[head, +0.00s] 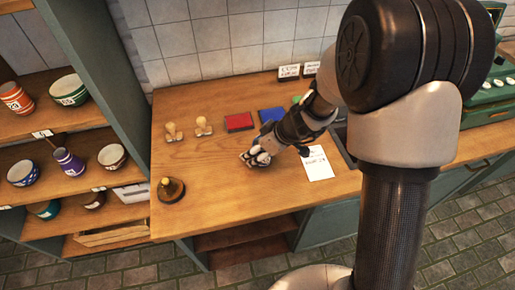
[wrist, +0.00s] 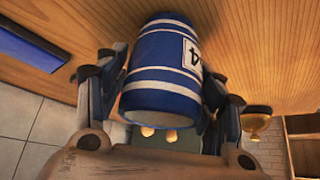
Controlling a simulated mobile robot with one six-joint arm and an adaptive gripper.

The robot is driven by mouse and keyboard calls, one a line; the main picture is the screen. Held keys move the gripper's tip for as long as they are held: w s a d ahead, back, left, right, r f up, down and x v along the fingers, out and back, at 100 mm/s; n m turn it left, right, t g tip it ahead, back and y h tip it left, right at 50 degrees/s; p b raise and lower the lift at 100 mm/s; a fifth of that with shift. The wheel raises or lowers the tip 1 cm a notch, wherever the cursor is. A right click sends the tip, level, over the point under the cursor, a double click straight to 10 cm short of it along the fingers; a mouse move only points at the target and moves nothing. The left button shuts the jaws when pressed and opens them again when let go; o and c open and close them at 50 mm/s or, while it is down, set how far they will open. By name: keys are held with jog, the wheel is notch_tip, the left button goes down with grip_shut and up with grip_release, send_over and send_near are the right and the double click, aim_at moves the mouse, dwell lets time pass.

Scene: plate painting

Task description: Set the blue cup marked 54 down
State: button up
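The blue cup (wrist: 160,75) with white bands is large in the wrist view, between the fingers of my gripper (wrist: 155,95). A white label on its side shows a 4; the rest of the number is turned out of sight. The fingers lie against both sides of the cup. In the head view my gripper (head: 260,157) is low over the wooden counter (head: 225,180), and the cup is mostly hidden by it. I cannot tell whether the cup touches the counter.
A brass bell (head: 171,190) stands front left, with two wooden stamps (head: 203,125) behind. A red pad (head: 239,122) and a blue pad (head: 271,115) lie farther back. A written sheet (head: 317,163) lies right of my gripper. Shelves of cups (head: 68,90) stand left. The counter between bell and gripper is clear.

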jog(key=shift+o, duration=0.4)
jog(key=shift+r, duration=0.1)
jog(key=shift+r+p, duration=0.2)
jog(key=shift+p, duration=0.25)
jog(key=s+d+r+m+h+p, duration=0.15)
jog(key=s+d+r, duration=0.35)
jog(key=r, duration=0.5)
jog(key=s+d+r+m+p, duration=0.1)
jog(key=s+d+r+m, duration=0.1)
jog(key=s+r, duration=0.7)
jog(key=s+d+r+m+t+h, duration=0.1)
jog(key=s+d+r+m+h, duration=0.3)
jog(key=s+d+m, duration=0.4)
jog(key=s+d+r, duration=0.1)
jog(key=s, duration=0.2)
jog(key=shift+s+r, duration=0.25)
jog(key=shift+s, duration=0.1)
jog(key=shift+c, duration=0.3)
